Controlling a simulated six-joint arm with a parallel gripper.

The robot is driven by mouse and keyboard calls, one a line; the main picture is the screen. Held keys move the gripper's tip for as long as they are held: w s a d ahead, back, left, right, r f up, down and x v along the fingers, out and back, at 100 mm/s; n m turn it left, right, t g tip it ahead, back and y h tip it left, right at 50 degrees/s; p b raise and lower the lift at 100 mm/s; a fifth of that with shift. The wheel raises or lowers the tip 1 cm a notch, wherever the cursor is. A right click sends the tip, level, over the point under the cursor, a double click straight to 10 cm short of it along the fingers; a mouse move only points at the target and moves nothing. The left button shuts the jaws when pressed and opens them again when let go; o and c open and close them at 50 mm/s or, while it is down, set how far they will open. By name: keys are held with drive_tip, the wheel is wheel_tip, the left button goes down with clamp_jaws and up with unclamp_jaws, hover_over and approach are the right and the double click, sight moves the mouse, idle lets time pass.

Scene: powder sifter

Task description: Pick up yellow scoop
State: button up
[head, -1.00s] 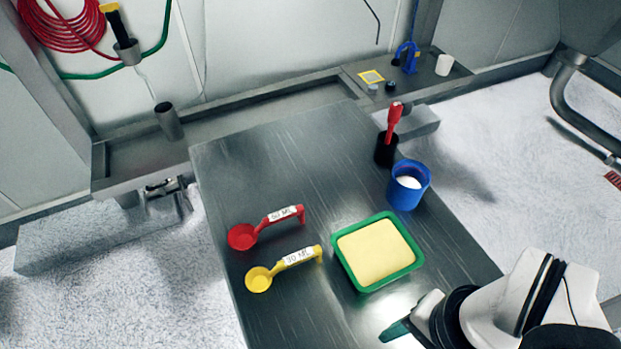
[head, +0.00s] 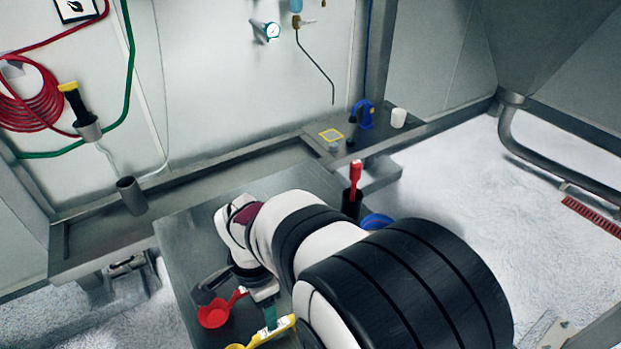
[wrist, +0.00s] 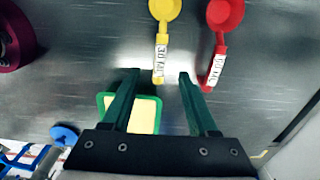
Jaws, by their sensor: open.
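The yellow scoop (wrist: 160,45) lies on the metal table, its labelled handle pointing toward my gripper in the wrist view. In the head view the yellow scoop (head: 272,333) shows at the bottom, partly cut off by the frame. My gripper (wrist: 158,76) is open, with its green fingers on either side of the handle's end in the picture. Whether they are down at handle height I cannot tell. One green finger of my gripper (head: 270,315) shows close by the scoop in the head view; the other is not clear there.
A red scoop (wrist: 219,45) lies just right of the yellow one, close to the right finger. A green tray with yellow contents (wrist: 104,99) is partly behind the left finger. A blue cup (head: 377,220) and a dark holder with a red-handled tool (head: 354,178) stand farther back.

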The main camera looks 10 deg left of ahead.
sight(269, 332)
wheel_tip(269, 332, down, 13)
clamp_jaws()
idle(0.4)
